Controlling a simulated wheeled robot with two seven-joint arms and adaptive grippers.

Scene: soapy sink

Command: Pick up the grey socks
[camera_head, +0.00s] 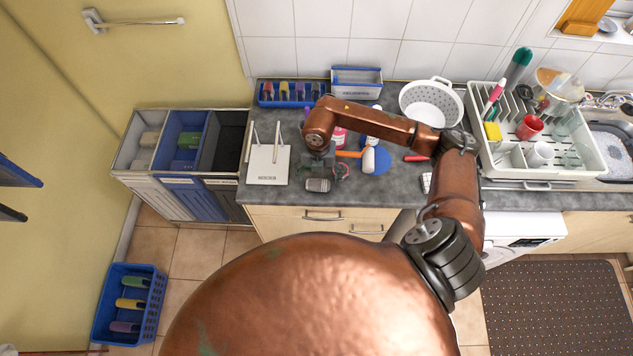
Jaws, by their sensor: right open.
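I cannot identify the grey socks with certainty. A small grey object (318,185) lies at the front of the dark counter, but its kind is too small to tell. My right gripper (318,163) is open, just behind this object in the picture and over the counter; its fingers are small and dark, and I cannot tell whether they touch anything. Pale grey items (150,139) lie in the white bin at the left, too small to identify. My left gripper is not in view.
A colander (431,104) and dish rack (587,155) stand farther right. A blue crate (128,303) sits on the floor.

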